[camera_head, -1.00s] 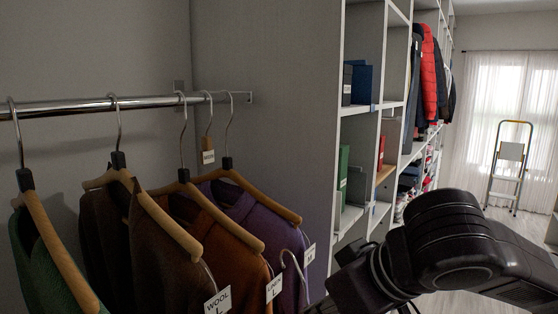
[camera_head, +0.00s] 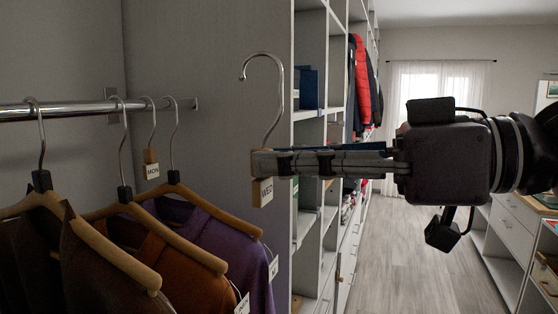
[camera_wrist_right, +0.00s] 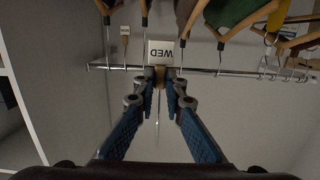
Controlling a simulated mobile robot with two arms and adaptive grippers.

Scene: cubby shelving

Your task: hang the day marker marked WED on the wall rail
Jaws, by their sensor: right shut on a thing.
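The WED day marker (camera_head: 262,190) is a small wooden block with a white label and a tall metal hook, upright in the head view. My right gripper (camera_head: 270,163) comes in from the right and is shut on its block. The hook's open end points left. In the right wrist view the WED label (camera_wrist_right: 161,52) shows upside down between the fingertips (camera_wrist_right: 160,80). The chrome wall rail (camera_head: 75,110) is at the left, apart from the marker. A MON marker (camera_head: 152,168) hangs on it near its right end. My left gripper is not in view.
Several garments on wooden hangers hang from the rail, including a purple one (camera_head: 190,225) and an orange one (camera_head: 150,250). A grey panel (camera_head: 215,80) stands behind the marker. Cubby shelving (camera_head: 308,140) runs back on the right. Open floor (camera_head: 400,250) lies beyond.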

